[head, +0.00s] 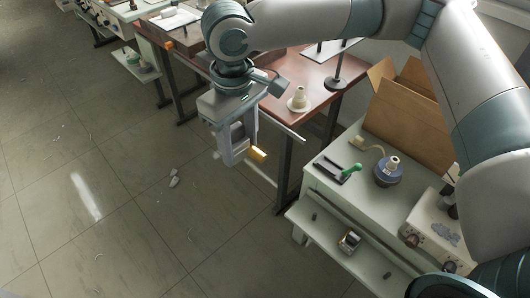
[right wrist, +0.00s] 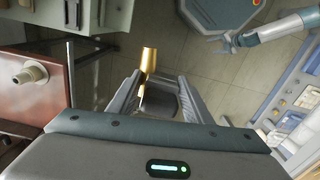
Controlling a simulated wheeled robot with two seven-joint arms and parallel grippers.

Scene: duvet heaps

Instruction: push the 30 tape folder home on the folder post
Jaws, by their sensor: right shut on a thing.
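My right gripper (head: 236,160) hangs over open floor, left of the red-brown table. It is shut on a small brass-coloured piece (head: 258,154), which I take for the tape folder; any 30 mark is unreadable. In the right wrist view the brass piece (right wrist: 148,60) sticks out past the fingertips, with a grey block (right wrist: 158,100) between the fingers. A thin pale rod (head: 286,125) juts by the table's near edge; I cannot tell whether it is the folder post. The folder touches no post that I can see. My left gripper (right wrist: 228,42), small in the wrist view, looks open and empty.
The red-brown table (head: 313,98) carries a cream cone (head: 298,100). A pale green bench (head: 330,205) holds a blue-based spool (head: 389,171), a green-handled tool (head: 350,172) and a cardboard box (head: 405,115). Small scraps lie on the floor, which is otherwise clear at left.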

